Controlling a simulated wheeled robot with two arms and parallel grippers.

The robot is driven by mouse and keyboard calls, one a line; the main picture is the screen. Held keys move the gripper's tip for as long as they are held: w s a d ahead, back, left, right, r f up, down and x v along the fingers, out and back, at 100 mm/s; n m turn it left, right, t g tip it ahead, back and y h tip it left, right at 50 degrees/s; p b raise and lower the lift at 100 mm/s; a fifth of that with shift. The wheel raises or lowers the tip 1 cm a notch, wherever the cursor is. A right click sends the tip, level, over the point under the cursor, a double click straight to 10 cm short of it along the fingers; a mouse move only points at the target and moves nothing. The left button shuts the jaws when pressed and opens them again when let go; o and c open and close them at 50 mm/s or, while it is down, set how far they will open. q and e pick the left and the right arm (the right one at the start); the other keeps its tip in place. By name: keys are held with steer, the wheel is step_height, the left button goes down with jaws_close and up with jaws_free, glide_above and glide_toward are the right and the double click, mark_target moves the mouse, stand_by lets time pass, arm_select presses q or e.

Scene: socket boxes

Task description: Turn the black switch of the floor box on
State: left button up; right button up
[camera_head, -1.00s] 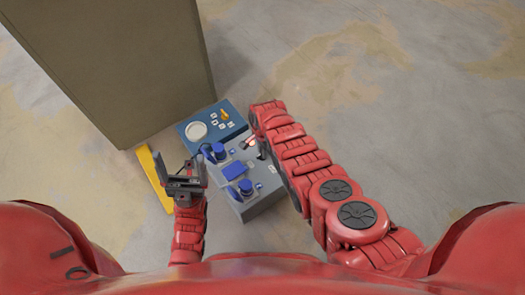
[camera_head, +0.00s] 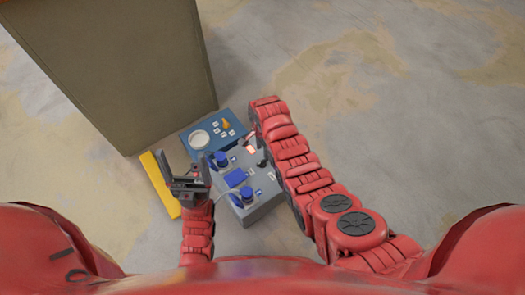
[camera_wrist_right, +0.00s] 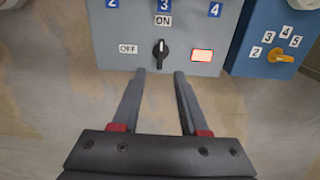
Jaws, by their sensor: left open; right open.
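The grey floor box (camera_head: 264,208) stands on the floor in the middle of the head view. Its black switch (camera_wrist_right: 160,53) shows in the right wrist view, standing upright with its pointer towards the ON label (camera_wrist_right: 163,20); the OFF label (camera_wrist_right: 128,48) is at its left. A red light (camera_wrist_right: 202,55) glows right of the switch. My right gripper (camera_wrist_right: 160,73) is open and empty, its fingertips just below the switch and to either side of it; my arm hides most of it in the head view. My left gripper (camera_head: 187,174) is open and empty, left of the box.
A blue box (camera_head: 207,131) with a yellow switch (camera_wrist_right: 281,56) adjoins the grey box. Blue sockets or plugs (camera_head: 220,160) stand on the grey box. Floor at right is clear.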

step_height(320, 180, up, 8)
steer(key=p, duration=0.2)
steer(key=shift+r, duration=0.25)
steer(key=shift+w, duration=0.1)
